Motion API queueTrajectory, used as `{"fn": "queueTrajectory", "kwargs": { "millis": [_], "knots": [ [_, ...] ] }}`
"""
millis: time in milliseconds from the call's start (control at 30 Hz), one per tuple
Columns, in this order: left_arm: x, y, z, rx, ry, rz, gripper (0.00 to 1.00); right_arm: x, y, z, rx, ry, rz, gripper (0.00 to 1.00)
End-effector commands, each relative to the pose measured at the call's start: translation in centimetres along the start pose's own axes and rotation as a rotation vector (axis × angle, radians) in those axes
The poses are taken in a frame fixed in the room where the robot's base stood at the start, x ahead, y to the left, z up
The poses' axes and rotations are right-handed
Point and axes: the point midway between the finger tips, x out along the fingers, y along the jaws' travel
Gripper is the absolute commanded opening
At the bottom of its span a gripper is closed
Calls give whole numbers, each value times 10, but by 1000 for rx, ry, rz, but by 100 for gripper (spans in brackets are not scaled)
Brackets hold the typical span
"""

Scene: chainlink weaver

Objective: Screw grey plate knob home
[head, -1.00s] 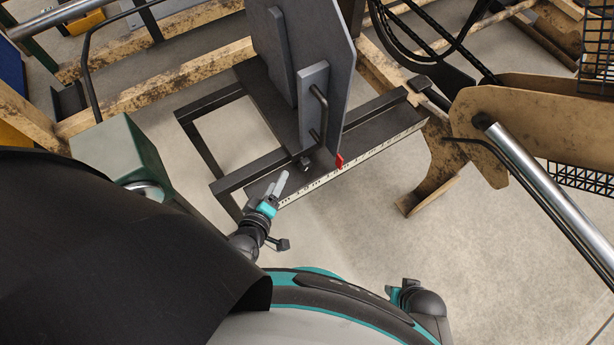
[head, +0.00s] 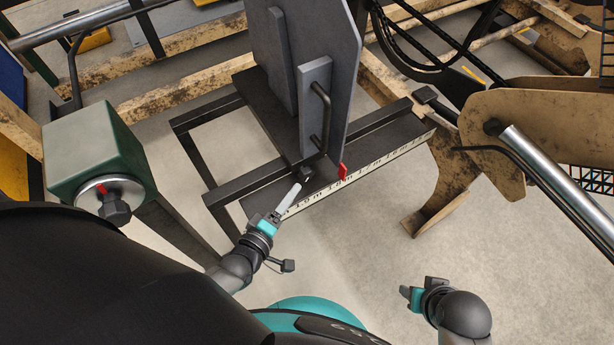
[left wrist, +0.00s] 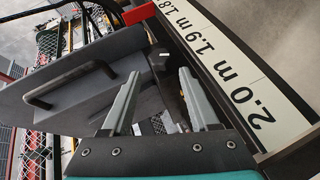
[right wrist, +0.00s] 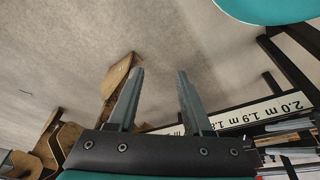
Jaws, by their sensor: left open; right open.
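The grey plate (head: 318,85) stands upright on a dark rail carriage, with a bar handle (head: 322,110) on its face. A small dark knob (head: 305,174) sits low at the plate's near edge. My left gripper (head: 297,187) is open, its fingertips close to the knob. In the left wrist view the dark knob (left wrist: 159,60) shows just beyond and between the open fingertips (left wrist: 160,72); I cannot tell whether they touch it. My right gripper (head: 408,296) is open and empty over the floor, also in the right wrist view (right wrist: 160,72).
A scale strip (head: 370,165) with a red pointer (head: 342,171) runs along the rail. A green box (head: 95,150) with a black dial knob (head: 115,209) stands at left. A tan machine arm and cylinder (head: 550,175) are at right. Floor is clear at lower right.

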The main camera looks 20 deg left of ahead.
Motion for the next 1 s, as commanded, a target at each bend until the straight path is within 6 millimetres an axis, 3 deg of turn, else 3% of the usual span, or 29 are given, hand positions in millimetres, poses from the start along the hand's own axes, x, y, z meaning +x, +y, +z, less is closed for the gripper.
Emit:
{"fn": "queueTrajectory", "kwargs": {
  "millis": [300,600,1000],
  "knots": [
    [46,-1,0,0,1,2,61,-30,2,-18,2,55,4,50],
    [80,-1,0,1,1,1,61,-61,2,-27,4,100,6,50],
    [94,-1,0,0,0,-2,61,-79,3,-30,4,121,8,50]
  ]
}}
